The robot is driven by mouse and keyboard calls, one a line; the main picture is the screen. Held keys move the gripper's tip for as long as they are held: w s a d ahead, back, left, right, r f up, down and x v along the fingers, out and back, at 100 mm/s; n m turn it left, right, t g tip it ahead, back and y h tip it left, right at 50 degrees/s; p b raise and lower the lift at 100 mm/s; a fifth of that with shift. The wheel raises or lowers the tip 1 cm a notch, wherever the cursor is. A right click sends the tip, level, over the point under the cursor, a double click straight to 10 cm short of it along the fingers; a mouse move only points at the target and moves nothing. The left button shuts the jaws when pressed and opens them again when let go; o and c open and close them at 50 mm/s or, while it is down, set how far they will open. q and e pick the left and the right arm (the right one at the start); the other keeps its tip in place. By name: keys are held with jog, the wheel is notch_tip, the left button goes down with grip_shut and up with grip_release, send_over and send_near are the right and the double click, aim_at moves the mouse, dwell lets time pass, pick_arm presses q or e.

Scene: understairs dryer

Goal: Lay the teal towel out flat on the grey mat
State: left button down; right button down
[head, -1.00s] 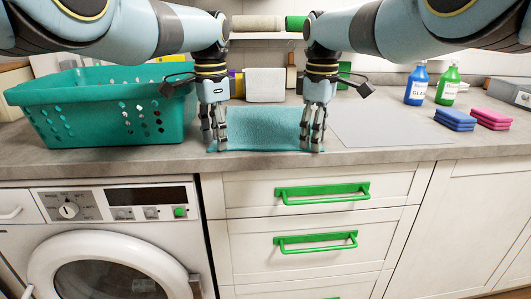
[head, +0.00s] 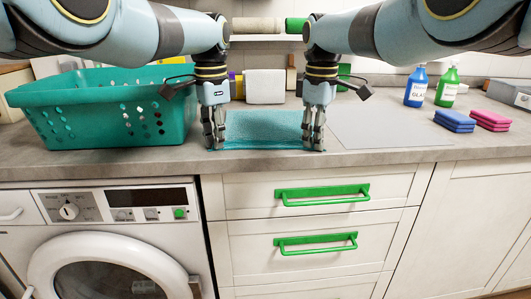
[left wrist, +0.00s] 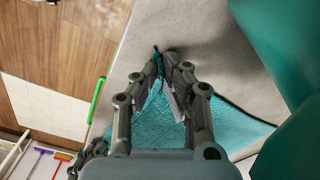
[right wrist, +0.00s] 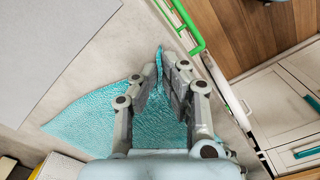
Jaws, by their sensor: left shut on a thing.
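The teal towel (head: 262,127) lies on the counter left of the flat grey mat (head: 385,130), apart from it or close to its edge. My left gripper (head: 214,146) is shut on the towel's front left corner, pinched into a small fold in the left wrist view (left wrist: 157,62). My right gripper (head: 314,147) points down at the front right corner. In the right wrist view the towel (right wrist: 158,120) rises in a fold between its close fingertips. I cannot tell whether they grip it.
A teal basket (head: 110,110) stands left of the towel. The mat is bare. The counter's front edge is close to both grippers.

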pick_arm(q)
jog(key=shift+s+a+f, duration=0.15)
jog(key=shift+f, duration=0.1)
pick_arm(e)
jog(key=shift+s+d+f, duration=0.1)
jog(key=shift+d+f, duration=0.05)
jog(key=shift+d, duration=0.05)
